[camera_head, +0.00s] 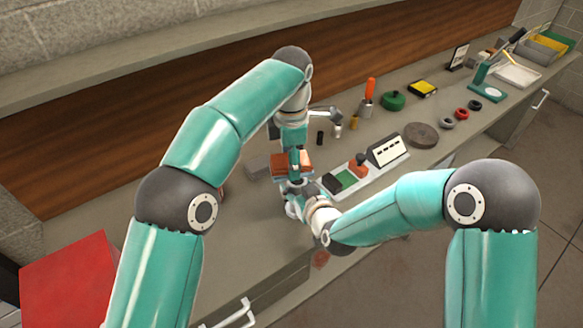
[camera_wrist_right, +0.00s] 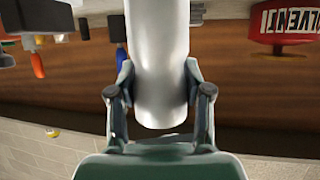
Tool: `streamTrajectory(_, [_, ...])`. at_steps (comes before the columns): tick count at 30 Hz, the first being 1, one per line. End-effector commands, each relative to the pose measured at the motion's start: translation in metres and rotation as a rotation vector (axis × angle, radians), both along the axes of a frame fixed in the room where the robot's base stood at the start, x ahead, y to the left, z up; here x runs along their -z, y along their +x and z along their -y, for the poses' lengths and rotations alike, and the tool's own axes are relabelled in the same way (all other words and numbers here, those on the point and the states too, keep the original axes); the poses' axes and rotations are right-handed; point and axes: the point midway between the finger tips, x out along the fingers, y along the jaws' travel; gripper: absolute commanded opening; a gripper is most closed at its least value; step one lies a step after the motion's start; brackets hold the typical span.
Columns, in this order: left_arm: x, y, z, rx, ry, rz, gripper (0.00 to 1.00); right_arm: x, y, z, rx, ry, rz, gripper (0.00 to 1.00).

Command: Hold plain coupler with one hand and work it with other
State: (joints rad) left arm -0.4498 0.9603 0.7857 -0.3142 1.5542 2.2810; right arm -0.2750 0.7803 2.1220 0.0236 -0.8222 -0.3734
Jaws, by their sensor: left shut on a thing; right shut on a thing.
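The plain coupler shows in the right wrist view as a smooth pale grey cylinder (camera_wrist_right: 157,50) running in from the top edge. My right gripper (camera_wrist_right: 159,90) is shut on it, with one finger on each side. In the head view my right gripper (camera_head: 297,199) is just below my left gripper (camera_head: 295,163), close together over the bench. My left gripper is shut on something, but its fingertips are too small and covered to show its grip. The coupler is mostly hidden between the grippers in the head view.
An orange-brown block (camera_head: 280,167) is beside the grippers. Tools and rings line the bench behind. The bench's front left is clear.

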Motion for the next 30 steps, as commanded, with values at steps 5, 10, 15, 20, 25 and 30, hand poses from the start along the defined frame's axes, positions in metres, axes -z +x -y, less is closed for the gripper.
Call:
streamTrajectory(5, [-0.016, 0.000, 0.001, -0.001, -0.001, 0.001, 0.27, 0.000, 0.000, 0.000, 0.000, 0.000, 0.000, 0.05])
streamTrajectory(10, [-0.030, 0.000, 0.000, 0.000, -0.001, 0.001, 0.27, 0.000, 0.000, 0.000, 0.000, 0.000, 0.000, 0.05])
streamTrajectory(15, [-0.034, 0.000, 0.000, 0.000, -0.001, 0.000, 0.27, 0.000, 0.000, 0.000, -0.001, 0.000, 0.000, 0.05])
streamTrajectory(20, [-0.034, 0.000, 0.000, 0.000, 0.000, 0.000, 0.27, 0.000, 0.000, 0.000, -0.001, 0.000, 0.000, 0.05])
streamTrajectory(25, [-0.034, 0.000, 0.000, 0.000, -0.001, 0.000, 0.27, 0.000, 0.000, 0.000, -0.001, 0.000, 0.000, 0.05])
streamTrajectory(30, [-0.034, 0.000, 0.000, 0.000, -0.001, 0.000, 0.27, 0.000, 0.000, 0.000, -0.001, 0.000, 0.000, 0.64])
